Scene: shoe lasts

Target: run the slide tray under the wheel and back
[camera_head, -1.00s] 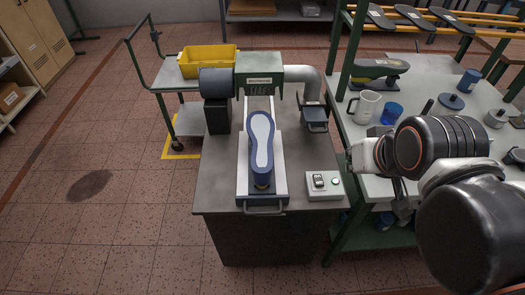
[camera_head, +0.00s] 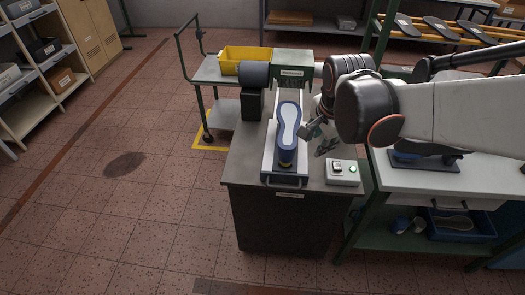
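The slide tray (camera_head: 267,163) lies on the dark workbench, its front handle (camera_head: 285,184) towards me. A last with a pale sole face and blue sides (camera_head: 288,125) lies on it. The tray runs back to the machine's green housing (camera_head: 293,66); the wheel itself cannot be made out. My gripper (camera_head: 321,138) hangs over the bench just right of the tray, behind the switch box. It is small and partly covered by my own arm, so I cannot tell its opening or any contact with the tray edge.
A dark cylinder (camera_head: 254,76) sits left of the housing. A yellow bin (camera_head: 244,55) rests on a trolley behind. A white-topped table (camera_head: 430,180) stands right.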

